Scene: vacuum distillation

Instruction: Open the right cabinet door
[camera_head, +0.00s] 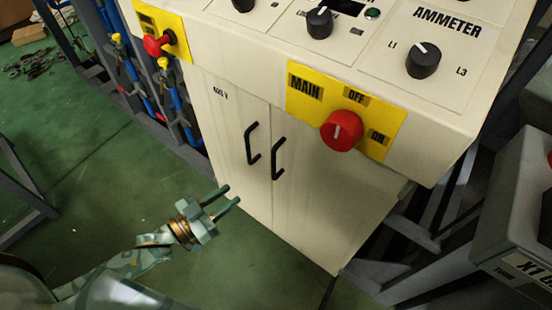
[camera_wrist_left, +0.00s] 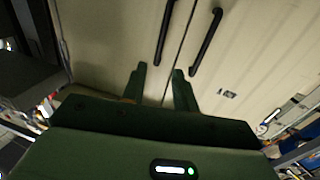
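The cream cabinet has a right door (camera_head: 322,198) and a left door (camera_head: 228,125), both closed at a narrow seam. The right door has a black bar handle (camera_head: 277,160) beside the seam. The left door's handle (camera_head: 251,144) is just left of it. My left gripper (camera_head: 232,194) is open and empty, below and left of the handles. The left wrist view seems turned over: the right door's handle (camera_wrist_left: 165,35) appears left of the other handle (camera_wrist_left: 206,42). There, the open fingers (camera_wrist_left: 160,75) point toward the seam, apart from both handles. My right gripper is out of view.
Above the doors, a panel carries a red MAIN knob (camera_head: 341,131) and a black ammeter knob (camera_head: 423,60). Blue pipes (camera_head: 180,103) on a dark frame stand left. A grey box (camera_head: 515,215) stands right.

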